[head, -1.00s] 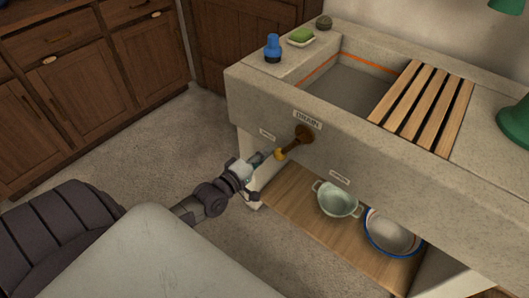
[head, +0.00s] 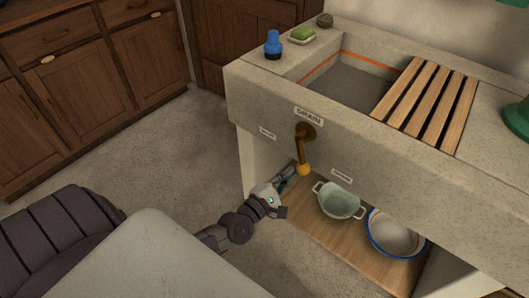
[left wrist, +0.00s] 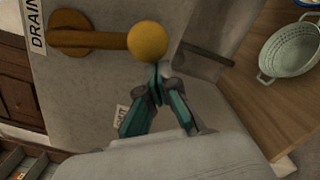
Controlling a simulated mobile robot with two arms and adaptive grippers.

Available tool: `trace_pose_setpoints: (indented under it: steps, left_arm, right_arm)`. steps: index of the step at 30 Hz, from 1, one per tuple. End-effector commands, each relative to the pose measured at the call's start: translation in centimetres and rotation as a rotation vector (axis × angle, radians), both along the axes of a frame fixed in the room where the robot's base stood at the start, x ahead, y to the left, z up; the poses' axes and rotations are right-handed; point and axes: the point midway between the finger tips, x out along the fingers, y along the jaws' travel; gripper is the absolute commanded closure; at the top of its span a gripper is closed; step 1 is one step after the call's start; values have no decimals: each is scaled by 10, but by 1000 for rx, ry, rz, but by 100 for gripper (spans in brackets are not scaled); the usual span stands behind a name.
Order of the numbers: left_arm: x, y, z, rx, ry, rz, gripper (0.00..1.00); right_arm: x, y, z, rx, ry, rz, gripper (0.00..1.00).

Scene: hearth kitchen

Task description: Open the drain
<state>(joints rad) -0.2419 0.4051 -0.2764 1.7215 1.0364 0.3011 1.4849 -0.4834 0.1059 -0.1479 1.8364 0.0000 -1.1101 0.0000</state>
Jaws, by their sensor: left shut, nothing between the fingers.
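The drain lever (head: 302,150) is brown with a yellow ball knob (head: 303,170). It is mounted on the stone sink's front under a DRAIN label (head: 308,115) and hangs about straight down. A small label (head: 267,132) is to its left and another (head: 342,176) to its lower right; their text is too small to read. My left gripper (head: 288,172) is shut and empty, just left of the knob. In the left wrist view, its fingertips (left wrist: 156,72) meet right at the knob (left wrist: 148,41); whether they touch is unclear. My right gripper is not in view.
The wooden shelf (head: 290,215) under the sink holds a pale green colander (head: 339,200) and a blue-rimmed bowl (head: 395,235). A slatted wooden rack (head: 424,105) lies over the basin. A blue bottle (head: 273,45) and soap dish (head: 301,37) stand on the rim.

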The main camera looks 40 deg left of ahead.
Motion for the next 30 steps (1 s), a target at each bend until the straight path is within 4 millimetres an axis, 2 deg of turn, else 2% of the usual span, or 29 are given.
trace_pose_setpoints:
  steps: [6, 12, 30]
  left_arm:
    - [-1, -18, 2, -150, 9, 1, 100]
    - [-2, -28, 5, -234, 16, 0, 100]
    - [-2, -34, 7, -282, 18, -3, 100]
  right_arm:
    - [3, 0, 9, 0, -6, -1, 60]
    - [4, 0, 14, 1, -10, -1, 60]
    - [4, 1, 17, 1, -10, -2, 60]
